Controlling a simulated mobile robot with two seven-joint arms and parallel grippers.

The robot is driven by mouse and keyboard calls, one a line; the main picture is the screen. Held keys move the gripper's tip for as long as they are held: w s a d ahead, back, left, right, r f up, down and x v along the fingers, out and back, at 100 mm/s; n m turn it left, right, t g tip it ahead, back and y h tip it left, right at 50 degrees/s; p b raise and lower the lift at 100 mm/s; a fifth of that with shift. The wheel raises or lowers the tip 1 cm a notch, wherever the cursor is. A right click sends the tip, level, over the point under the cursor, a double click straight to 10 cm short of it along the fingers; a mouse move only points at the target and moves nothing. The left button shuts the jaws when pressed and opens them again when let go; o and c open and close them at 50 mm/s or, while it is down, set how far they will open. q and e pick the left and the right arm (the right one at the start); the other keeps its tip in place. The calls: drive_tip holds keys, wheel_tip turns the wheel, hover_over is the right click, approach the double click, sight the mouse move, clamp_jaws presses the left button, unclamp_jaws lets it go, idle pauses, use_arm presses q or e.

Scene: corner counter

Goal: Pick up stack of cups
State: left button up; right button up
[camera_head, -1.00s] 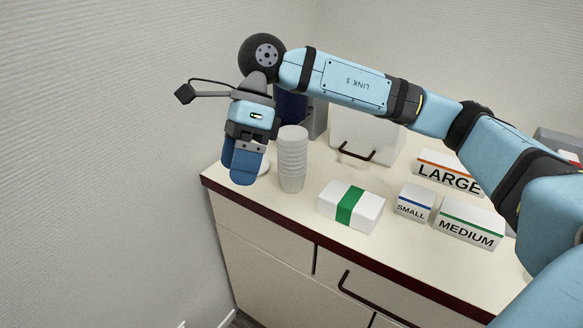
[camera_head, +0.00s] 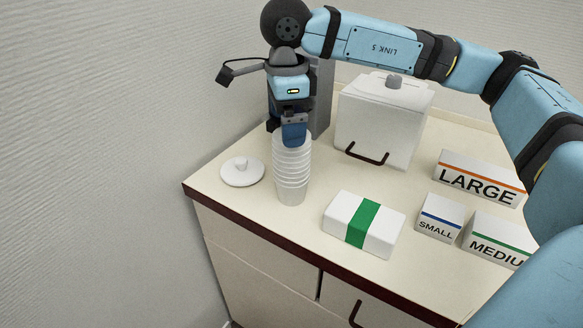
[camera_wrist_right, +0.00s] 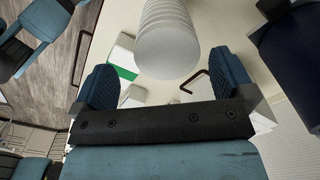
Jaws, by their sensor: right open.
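The stack of cups (camera_head: 291,175) is white and stands upright near the left end of the counter. My right gripper (camera_head: 294,138) points down at the top of the stack and covers part of its rim. In the right wrist view, the stack (camera_wrist_right: 167,42) shows between the two blue fingers of the open right gripper (camera_wrist_right: 165,68), with a gap on each side. I see no grip on the cups. My left gripper is in neither view.
A white lid (camera_head: 242,173) lies left of the stack. A white box with a green band (camera_head: 363,223) lies to its right. A white lidded container (camera_head: 380,120) with a dark handle stands behind. Labelled blocks, LARGE (camera_head: 480,178), SMALL (camera_head: 438,217) and MEDIUM (camera_head: 497,240), stand farther right.

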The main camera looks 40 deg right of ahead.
sight(291, 166)
drive_tip(key=f, duration=0.6)
drive_tip(key=shift+w+d+f, duration=0.2)
drive_tip(key=shift+d+f, duration=0.05)
drive_tip(key=shift+d, duration=0.15)
drive_tip(key=c, duration=1.2)
drive_tip(key=shift+r, duration=0.2)
